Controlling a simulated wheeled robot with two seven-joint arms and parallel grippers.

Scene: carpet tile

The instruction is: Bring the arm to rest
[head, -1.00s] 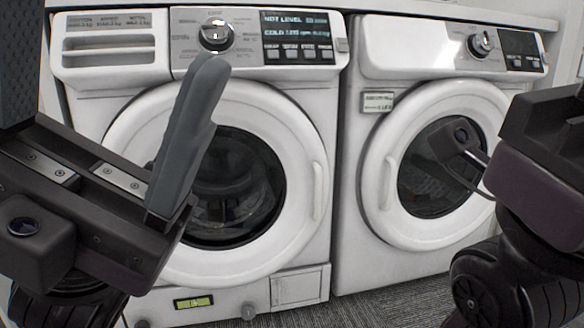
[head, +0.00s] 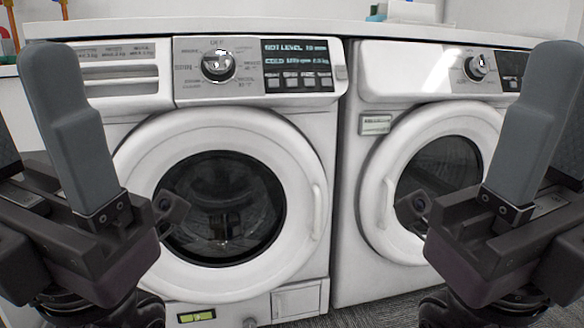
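My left gripper (head: 42,85) stands at the left edge with its grey finger pointing up, in front of the left washing machine (head: 110,110). A dark strip of the other finger shows at the picture's edge, apart from the grey one. My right gripper (head: 558,85) stands at the right edge, finger up, in front of the right machine (head: 385,80), with a gap to a dark part beside it. Both look open, and I see nothing held. Their far sides are cut off by the frame. Neither visibly touches a machine.
Both machines have round closed doors; the left door (head: 150,155) and right door (head: 395,165) face me. A white counter (head: 300,27) runs above, with small items (head: 405,12) at the back. Grey carpet (head: 375,310) shows below. The space between my grippers is clear.

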